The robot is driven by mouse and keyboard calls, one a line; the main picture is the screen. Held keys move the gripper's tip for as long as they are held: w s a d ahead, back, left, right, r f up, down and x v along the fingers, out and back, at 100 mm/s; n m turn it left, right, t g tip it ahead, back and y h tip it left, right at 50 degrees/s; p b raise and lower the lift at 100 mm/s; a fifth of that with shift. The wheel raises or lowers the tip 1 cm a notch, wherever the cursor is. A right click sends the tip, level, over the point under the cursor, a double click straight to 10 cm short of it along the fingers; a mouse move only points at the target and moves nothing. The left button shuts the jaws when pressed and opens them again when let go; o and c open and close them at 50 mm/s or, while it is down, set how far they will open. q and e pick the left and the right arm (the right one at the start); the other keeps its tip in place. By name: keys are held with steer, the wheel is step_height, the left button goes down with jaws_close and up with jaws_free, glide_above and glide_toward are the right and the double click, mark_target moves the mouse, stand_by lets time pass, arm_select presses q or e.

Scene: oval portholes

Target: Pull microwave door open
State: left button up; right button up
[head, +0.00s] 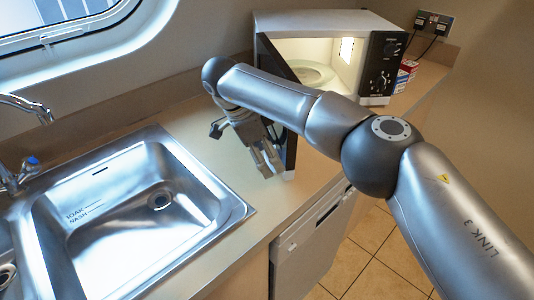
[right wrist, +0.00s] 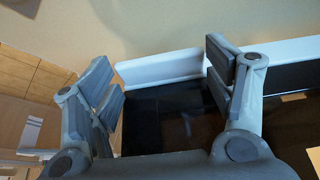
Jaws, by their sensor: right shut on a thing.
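The white microwave (head: 325,22) stands on the counter at the top of the head view. Its door stands open, swung out toward me. The lit cavity and a round plate (head: 318,75) inside show past my arm. The dark door (head: 291,148) is mostly hidden behind my right arm. My right gripper (head: 268,165) is at the door's free edge, shut on the door. In the right wrist view, a white strip (right wrist: 160,68) and the dark door panel (right wrist: 165,115) lie between its fingers (right wrist: 165,85). The exact contact is hard to see. My left gripper is not in view.
A steel sink (head: 130,205) with a tap (head: 22,105) is set into the counter (head: 200,115) at left. Small boxes (head: 405,75) stand right of the microwave, below a wall socket with plugs (head: 433,24). A white-fronted appliance (head: 312,245) is under the counter; tiled floor (head: 365,250) is clear.

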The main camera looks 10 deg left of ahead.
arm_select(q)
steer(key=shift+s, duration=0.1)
arm_select(e)
steer(key=o, duration=1.4)
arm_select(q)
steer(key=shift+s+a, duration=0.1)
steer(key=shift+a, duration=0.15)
arm_select(e)
steer(key=shift+o, duration=0.3)
steer(key=shift+r, duration=0.15)
step_height(320, 180, up, 10)
steer(key=shift+f, duration=0.2)
